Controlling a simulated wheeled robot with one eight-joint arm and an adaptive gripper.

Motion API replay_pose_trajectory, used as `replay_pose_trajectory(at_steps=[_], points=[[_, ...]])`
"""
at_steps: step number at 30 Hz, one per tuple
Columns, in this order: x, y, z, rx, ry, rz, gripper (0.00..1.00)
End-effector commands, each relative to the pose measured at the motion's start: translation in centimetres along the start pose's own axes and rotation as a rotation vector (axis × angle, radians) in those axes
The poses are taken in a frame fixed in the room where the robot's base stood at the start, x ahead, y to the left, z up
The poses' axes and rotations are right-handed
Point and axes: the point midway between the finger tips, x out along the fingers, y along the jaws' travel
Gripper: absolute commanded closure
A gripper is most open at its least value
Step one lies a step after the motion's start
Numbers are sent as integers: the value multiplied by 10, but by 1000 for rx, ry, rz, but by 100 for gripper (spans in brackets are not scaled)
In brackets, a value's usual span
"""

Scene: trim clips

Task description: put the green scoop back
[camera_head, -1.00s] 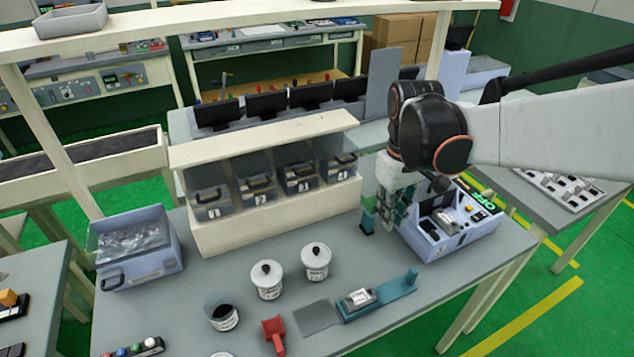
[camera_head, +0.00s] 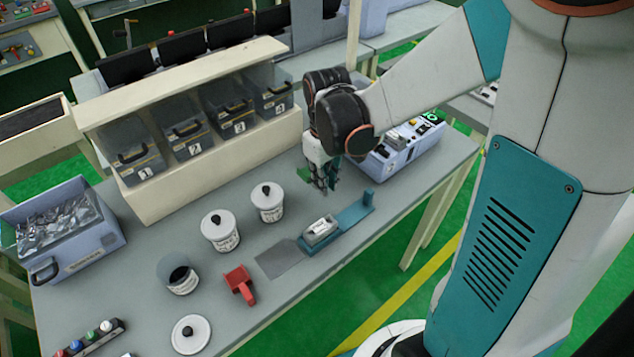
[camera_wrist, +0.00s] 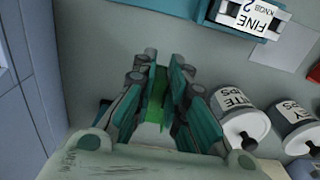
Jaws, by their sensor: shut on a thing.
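My gripper (camera_head: 326,186) is over the table between the blue-white box and the lidded jars, fingers pointing down. It is shut on the green scoop (camera_head: 304,174), of which only a small part shows past the fingers. In the wrist view, my gripper (camera_wrist: 158,72) has a bright green strip of the scoop (camera_wrist: 155,92) between its teal fingers. The rest of the scoop is hidden. Two white lidded jars (camera_head: 220,231) (camera_head: 267,201) stand left of my gripper. An open jar (camera_head: 181,283) with dark contents stands nearer the front, with a loose lid (camera_head: 191,335) below it.
A red scoop (camera_head: 240,286) lies by a grey mat (camera_head: 279,259). A teal holder (camera_head: 352,214) carries a labelled block (camera_head: 320,230). The blue-white box (camera_head: 405,153) stands right of my gripper.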

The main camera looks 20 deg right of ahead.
Motion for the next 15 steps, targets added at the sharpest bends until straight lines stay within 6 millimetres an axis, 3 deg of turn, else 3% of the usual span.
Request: replay_pose_trajectory(at_steps=[5,12,15], points=[[12,0,0,0,0,0,100],[45,0,0,0,0,0,100],[45,0,0,0,0,0,100]])
